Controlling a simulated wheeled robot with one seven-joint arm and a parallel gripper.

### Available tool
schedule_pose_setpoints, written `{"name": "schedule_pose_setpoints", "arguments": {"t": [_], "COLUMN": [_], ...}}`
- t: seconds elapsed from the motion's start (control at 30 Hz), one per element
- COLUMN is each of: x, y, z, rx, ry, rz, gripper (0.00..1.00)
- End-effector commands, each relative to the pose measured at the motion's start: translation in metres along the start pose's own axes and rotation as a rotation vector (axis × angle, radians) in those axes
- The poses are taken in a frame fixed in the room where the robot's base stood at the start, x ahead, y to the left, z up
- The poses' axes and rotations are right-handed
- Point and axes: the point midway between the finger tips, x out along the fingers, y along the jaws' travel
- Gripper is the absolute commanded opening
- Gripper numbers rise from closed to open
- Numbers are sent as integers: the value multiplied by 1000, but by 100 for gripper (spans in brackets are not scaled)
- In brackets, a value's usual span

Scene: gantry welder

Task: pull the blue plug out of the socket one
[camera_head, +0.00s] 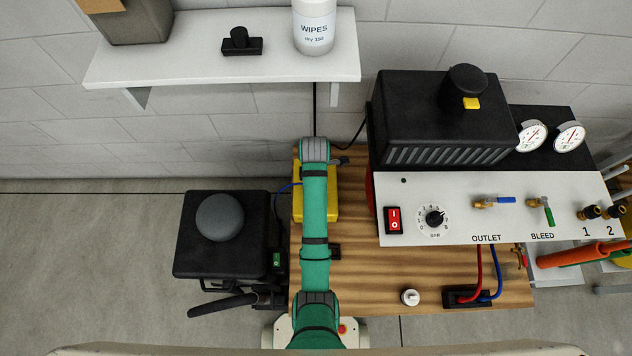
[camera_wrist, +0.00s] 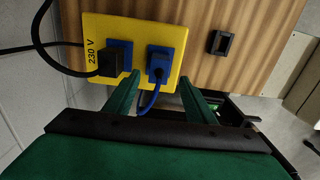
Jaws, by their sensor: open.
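The blue plug (camera_wrist: 157,65) sits in the right-hand socket of the yellow socket panel (camera_wrist: 175,32), marked 230 V, in the wrist view. Its blue cable (camera_wrist: 150,103) hangs from it. A black plug (camera_wrist: 110,63) sits in the left-hand blue socket. No socket number is readable. My gripper (camera_wrist: 159,79) is open, with its green fingers on either side of the blue plug; I cannot tell whether they touch it. In the head view the yellow panel (camera_head: 330,207) is partly hidden by my arm, and the plug does not show.
A black cable (camera_wrist: 41,35) loops left of the panel. A black fitting (camera_wrist: 221,43) is on the wood to the right. In the head view, a black stool-like unit (camera_head: 190,248) stands left and a compressor panel (camera_head: 455,232) right. A white shelf (camera_head: 200,72) is above.

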Motion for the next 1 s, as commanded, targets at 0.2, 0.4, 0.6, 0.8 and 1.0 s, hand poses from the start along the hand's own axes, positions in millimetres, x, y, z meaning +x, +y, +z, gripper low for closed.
{"name": "schedule_pose_setpoints", "arguments": {"t": [0.2,0.4,0.6,0.8,1.0], "x": [37,58,66,66,66], "y": [-1,-1,0,0,0], "z": [2,3,3,3,3], "rx": [4,6,6,5,5], "ry": [0,0,0,0,0], "rz": [-3,-1,1,1,1], "gripper": [50,50,50,50,12]}}
